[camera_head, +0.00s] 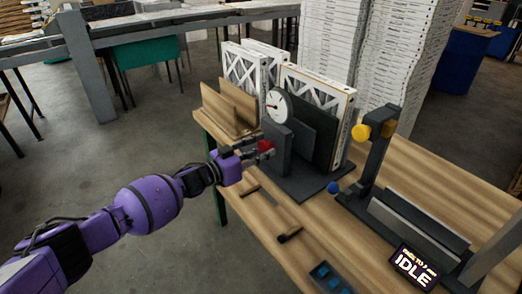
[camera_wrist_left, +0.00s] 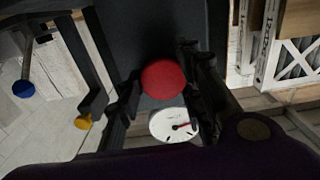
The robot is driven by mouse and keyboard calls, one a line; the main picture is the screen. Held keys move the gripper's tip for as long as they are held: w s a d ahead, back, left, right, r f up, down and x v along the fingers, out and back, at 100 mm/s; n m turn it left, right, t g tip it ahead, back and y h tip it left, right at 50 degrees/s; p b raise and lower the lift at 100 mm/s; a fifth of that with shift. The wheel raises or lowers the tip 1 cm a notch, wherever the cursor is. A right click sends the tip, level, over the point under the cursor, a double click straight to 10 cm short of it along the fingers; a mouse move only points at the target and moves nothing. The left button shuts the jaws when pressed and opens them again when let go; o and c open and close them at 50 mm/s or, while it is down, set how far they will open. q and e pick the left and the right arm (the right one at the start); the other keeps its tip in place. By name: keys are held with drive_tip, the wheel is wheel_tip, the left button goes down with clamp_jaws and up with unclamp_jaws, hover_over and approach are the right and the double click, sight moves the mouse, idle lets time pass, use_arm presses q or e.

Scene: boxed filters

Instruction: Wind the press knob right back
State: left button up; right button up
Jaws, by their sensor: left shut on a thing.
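The press (camera_head: 300,181) is a dark grey stand on a flat base on the wooden table, with upright plates and a round white dial on top. The red press knob (camera_head: 266,146) sticks out of its near-left side. My left gripper (camera_head: 262,149) reaches in from the left and is shut on the knob. In the left wrist view the round red knob (camera_wrist_left: 164,79) sits between my two dark fingers, with the white dial (camera_wrist_left: 174,125) just below it. The fingers hide part of the knob in the head view. My right gripper is not in view.
White framed filters (camera_head: 318,86) stand behind the press, and wooden boards (camera_head: 229,109) stand at its left. A dark fixture (camera_head: 372,150) with yellow and blue knobs is at the right. A sign reading IDLE (camera_head: 412,268), small tools and a blue tray (camera_head: 329,277) are nearer.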

use_arm(q)
drive_tip(key=shift+s+d+f, duration=0.15)
drive_tip(key=shift+s+d, duration=0.05)
drive_tip(key=o, duration=1.1)
drive_tip(key=shift+s+a, duration=0.1)
drive_tip(key=shift+a, duration=0.35)
drive_tip(key=v, duration=1.1)
drive_tip(key=shift+s, duration=0.15)
